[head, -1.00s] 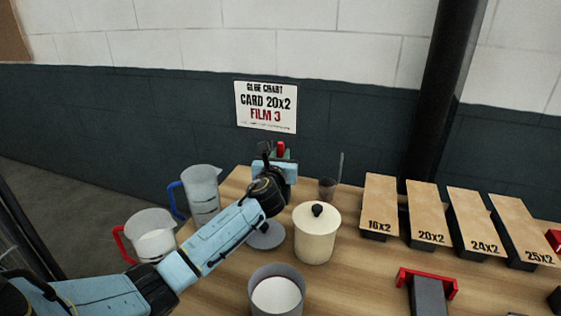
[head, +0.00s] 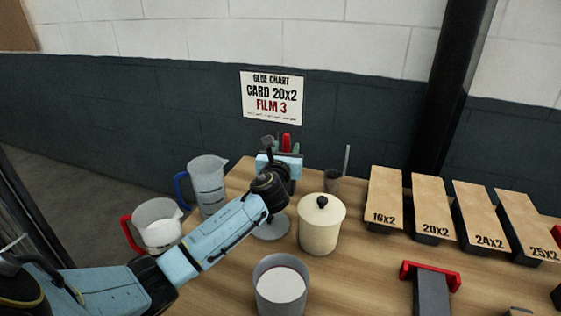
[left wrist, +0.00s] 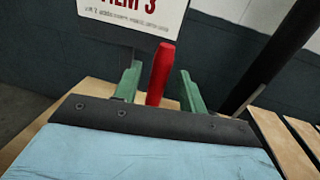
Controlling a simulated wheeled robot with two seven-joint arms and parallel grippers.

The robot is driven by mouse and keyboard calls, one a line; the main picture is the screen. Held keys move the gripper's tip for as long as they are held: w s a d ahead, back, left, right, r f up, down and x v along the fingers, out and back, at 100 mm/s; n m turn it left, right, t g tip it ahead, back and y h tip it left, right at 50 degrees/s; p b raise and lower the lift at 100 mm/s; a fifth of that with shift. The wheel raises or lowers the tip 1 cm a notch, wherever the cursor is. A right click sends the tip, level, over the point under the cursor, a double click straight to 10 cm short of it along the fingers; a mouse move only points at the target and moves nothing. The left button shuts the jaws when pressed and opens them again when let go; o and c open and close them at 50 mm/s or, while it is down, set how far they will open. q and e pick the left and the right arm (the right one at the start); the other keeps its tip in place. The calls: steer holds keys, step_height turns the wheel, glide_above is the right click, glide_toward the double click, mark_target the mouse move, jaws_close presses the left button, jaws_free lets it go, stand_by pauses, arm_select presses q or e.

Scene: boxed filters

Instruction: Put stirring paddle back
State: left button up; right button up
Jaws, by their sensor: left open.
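My left gripper (head: 282,145) is open above the back left of the table. Its green fingers stand apart with an upright red handle (head: 286,142) between them. The left wrist view shows the red handle (left wrist: 160,75) between the green fingers (left wrist: 158,88), with gaps on both sides. It looks like the stirring paddle's handle, but its lower part is hidden behind the gripper. A grey round base (head: 271,228) shows below the gripper, partly covered by my arm.
A lidded cream pot (head: 320,230) and a grey pot with white contents (head: 280,288) stand near my arm. A blue-handled jug (head: 208,185) and red-handled jug (head: 158,226) stand left. A small cup (head: 333,181) with a thin rod stands behind the lidded pot. Labelled boxes (head: 385,195) line the right.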

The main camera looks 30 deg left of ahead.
arm_select(q)
steer(key=p+v, duration=0.1)
steer(key=v, duration=0.9)
steer(key=shift+s, duration=0.2)
arm_select(e)
steer(key=shift+a+r, duration=0.75)
steer(key=shift+a, duration=0.2)
steer(key=shift+d, duration=0.2)
